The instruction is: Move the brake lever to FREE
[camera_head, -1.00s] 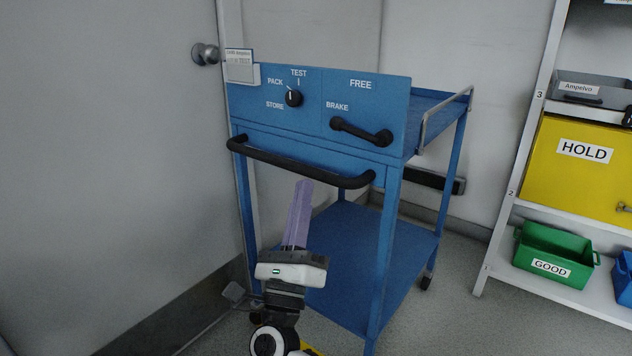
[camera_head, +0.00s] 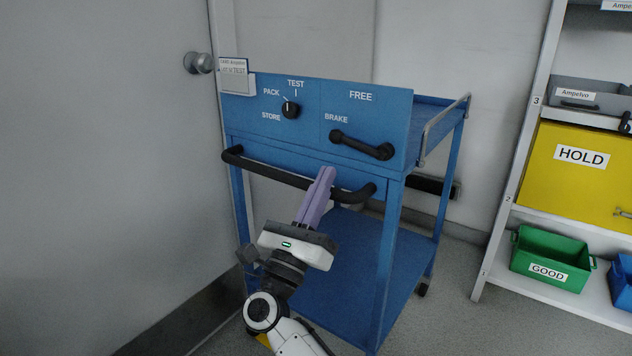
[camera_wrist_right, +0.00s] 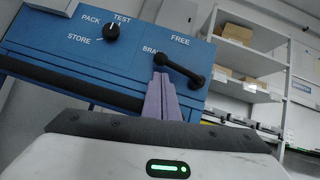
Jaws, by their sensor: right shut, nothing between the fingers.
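The black brake lever (camera_head: 362,145) is on the blue cart's front panel (camera_head: 318,108). Its knob end lies at the left, just under the BRAKE label, and its other end is lower right; FREE is printed above. My right gripper (camera_head: 327,172) is shut and empty, its purple fingers pointing up in front of the cart's push handle, below the lever. In the right wrist view the fingers (camera_wrist_right: 161,80) overlap the lower panel, and their tips appear just below the lever's left end (camera_wrist_right: 161,59). Contact cannot be told. My left gripper is not in view.
A black push handle (camera_head: 290,179) runs across the cart front, close to my right fingers. A selector knob (camera_head: 290,109) sits left of the lever, pointing near PACK and TEST. Shelves with a yellow HOLD box (camera_head: 579,184) and green GOOD bin (camera_head: 550,258) stand right.

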